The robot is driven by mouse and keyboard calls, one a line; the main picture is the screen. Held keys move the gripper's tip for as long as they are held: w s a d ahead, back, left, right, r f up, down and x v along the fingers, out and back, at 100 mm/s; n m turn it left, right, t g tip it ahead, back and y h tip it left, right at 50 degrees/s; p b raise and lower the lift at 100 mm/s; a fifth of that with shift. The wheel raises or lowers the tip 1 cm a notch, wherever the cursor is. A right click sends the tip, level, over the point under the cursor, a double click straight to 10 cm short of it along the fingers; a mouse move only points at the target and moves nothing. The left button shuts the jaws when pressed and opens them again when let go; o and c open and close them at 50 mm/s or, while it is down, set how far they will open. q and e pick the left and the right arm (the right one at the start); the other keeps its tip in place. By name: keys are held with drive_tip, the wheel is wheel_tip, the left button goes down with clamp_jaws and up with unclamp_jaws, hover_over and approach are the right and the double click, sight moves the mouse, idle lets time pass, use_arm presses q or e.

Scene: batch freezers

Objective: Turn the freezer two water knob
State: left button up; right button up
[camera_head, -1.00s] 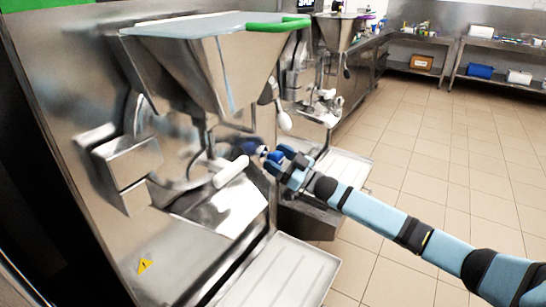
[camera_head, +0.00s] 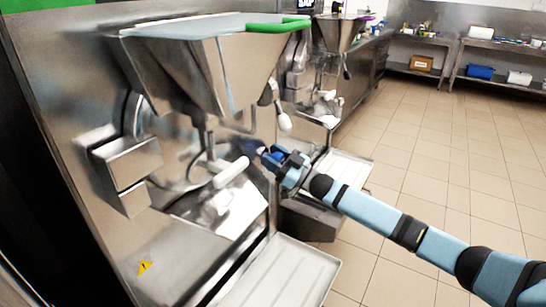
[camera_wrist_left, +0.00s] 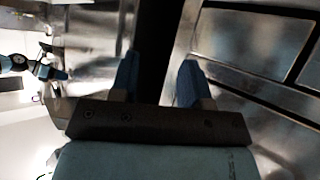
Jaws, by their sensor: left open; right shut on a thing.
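My right gripper (camera_head: 272,156) reaches in from the right to the side of the near freezer (camera_head: 110,222). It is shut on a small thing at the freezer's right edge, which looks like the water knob. The fingers mostly hide the knob, and I cannot tell how far it is turned. My left gripper (camera_wrist_left: 158,82) shows only in the left wrist view. Its two blue fingers are apart with nothing between them, in front of metal panels.
A white-handled lever (camera_head: 231,172) sticks out left of my right gripper. A steel hopper (camera_head: 205,75) with a green-edged lid is above. A metal tray (camera_head: 285,275) juts out below. A second machine (camera_head: 338,35) stands behind. The tiled floor (camera_head: 440,180) at right is clear.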

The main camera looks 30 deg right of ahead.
drive_tip(key=shift+n, duration=0.3)
drive_tip(key=n+g+y, duration=0.1)
drive_tip(key=n, duration=0.1)
drive_tip(key=shift+n, duration=0.4)
drive_tip(key=n+g, duration=0.1)
drive_tip(key=n, duration=0.2)
drive_tip(key=n+g+y+p, duration=0.1)
drive_tip(key=n+g, duration=0.1)
drive_tip(key=n, duration=0.1)
drive_tip(key=shift+s+a, duration=0.15)
drive_tip(key=shift+a, duration=0.05)
drive_tip(key=shift+f+n+g+p, duration=0.1)
drive_tip(key=shift+n+g+p, duration=0.4)
drive_tip(key=shift+n, duration=0.5)
drive_tip(key=shift+n+g, duration=0.3)
drive_tip(key=shift+n, duration=0.5)
use_arm(q)
drive_tip(key=shift+s+a+r+p, duration=0.2)
drive_tip(key=shift+r+p, duration=0.2)
drive_tip(key=shift+p, duration=0.15)
use_arm(e)
drive_tip(key=shift+f+n+g, duration=0.15)
drive_tip(key=shift+n+g, duration=0.25)
drive_tip(key=shift+n, duration=0.6)
drive_tip(key=shift+f, duration=0.1)
